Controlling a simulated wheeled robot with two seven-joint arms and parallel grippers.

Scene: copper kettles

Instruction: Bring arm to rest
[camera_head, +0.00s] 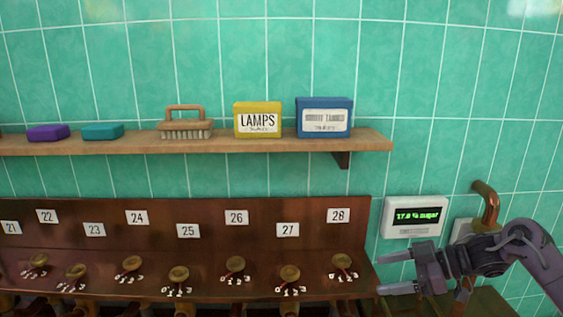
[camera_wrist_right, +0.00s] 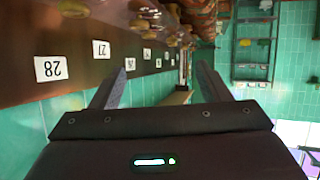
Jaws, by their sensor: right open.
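My right gripper (camera_head: 396,274) is at the lower right of the head view, its fingers pointing left and spread apart with nothing between them. It is just right of the brown numbered panel's right end and below the white display. In the right wrist view its two fingers (camera_wrist_right: 158,84) also stand apart and empty. My right arm comes in from the right edge. My left gripper is not in view.
A brown panel (camera_head: 210,214) carries number cards and several brass knobs. A wooden shelf (camera_head: 230,145) holds a yellow LAMPS box (camera_head: 257,119), a blue box (camera_head: 324,117), a brush (camera_head: 185,128) and purple and teal blocks. A white display (camera_head: 412,217) and copper pipe (camera_head: 489,205) are near my right arm.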

